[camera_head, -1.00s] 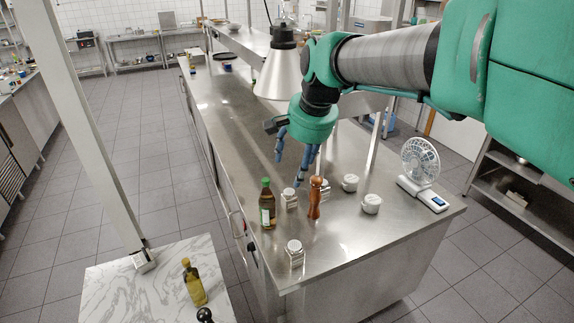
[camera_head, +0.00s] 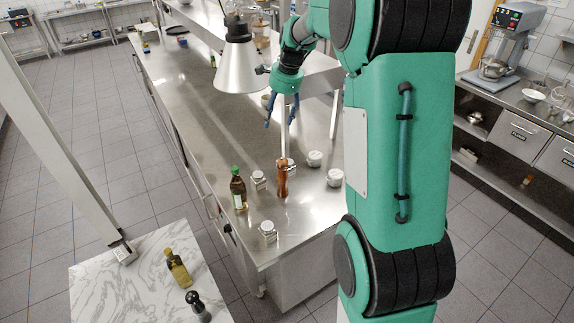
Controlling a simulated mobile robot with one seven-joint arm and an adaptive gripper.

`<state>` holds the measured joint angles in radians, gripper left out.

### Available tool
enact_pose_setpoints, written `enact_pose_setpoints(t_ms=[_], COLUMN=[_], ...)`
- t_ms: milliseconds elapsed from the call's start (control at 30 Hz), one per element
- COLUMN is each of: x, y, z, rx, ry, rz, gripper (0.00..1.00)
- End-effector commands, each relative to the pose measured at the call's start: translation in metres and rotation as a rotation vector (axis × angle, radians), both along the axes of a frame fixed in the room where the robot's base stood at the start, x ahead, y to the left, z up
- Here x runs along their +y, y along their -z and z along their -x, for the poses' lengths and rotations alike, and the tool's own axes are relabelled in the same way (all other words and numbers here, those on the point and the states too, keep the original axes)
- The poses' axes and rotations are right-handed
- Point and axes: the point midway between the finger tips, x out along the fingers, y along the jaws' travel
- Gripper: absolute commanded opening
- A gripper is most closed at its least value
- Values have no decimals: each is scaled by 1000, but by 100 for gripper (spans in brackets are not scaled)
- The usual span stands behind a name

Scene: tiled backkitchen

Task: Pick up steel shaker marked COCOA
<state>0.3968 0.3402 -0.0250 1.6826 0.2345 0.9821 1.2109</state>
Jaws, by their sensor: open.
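Several small shakers and lidded pots stand on the steel counter (camera_head: 205,125). One steel-capped shaker (camera_head: 267,231) is near the counter's front corner. Another shaker (camera_head: 258,180) stands between the green-capped bottle and the wooden mill, and a third (camera_head: 290,165) is partly hidden behind the mill. The labels are too small to read, so I cannot tell which is marked COCOA. My gripper (camera_head: 281,118) is open and empty, its blue fingers pointing down above the counter, behind and above the shakers and apart from them.
A green-capped bottle (camera_head: 238,190) and a wooden mill (camera_head: 282,180) stand close among the shakers. Two white pots (camera_head: 314,158) (camera_head: 334,177) are to their right. A heat lamp (camera_head: 238,65) hangs left of my gripper. A marble table (camera_head: 140,285) holds an oil bottle (camera_head: 178,268) and a dark mill (camera_head: 197,306).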

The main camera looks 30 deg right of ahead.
Motion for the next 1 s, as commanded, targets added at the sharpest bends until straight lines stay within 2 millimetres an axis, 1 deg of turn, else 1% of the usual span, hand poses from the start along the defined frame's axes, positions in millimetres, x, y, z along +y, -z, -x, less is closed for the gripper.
enact_pose_setpoints(t_ms=[33,200,400,500,600,867,1000], x=[-11,-45,-85,-102,-117,-147,-146], y=[2,21,48,61,72,99,141], z=[-8,-30,-51,-59,-64,-73,-72], rx=[11,42,80,95,108,138,142], ry=[40,179,345,416,476,602,606], rz=[-15,-64,-122,-146,-167,-208,-210], gripper=[64,64,64,64,64,64,64])
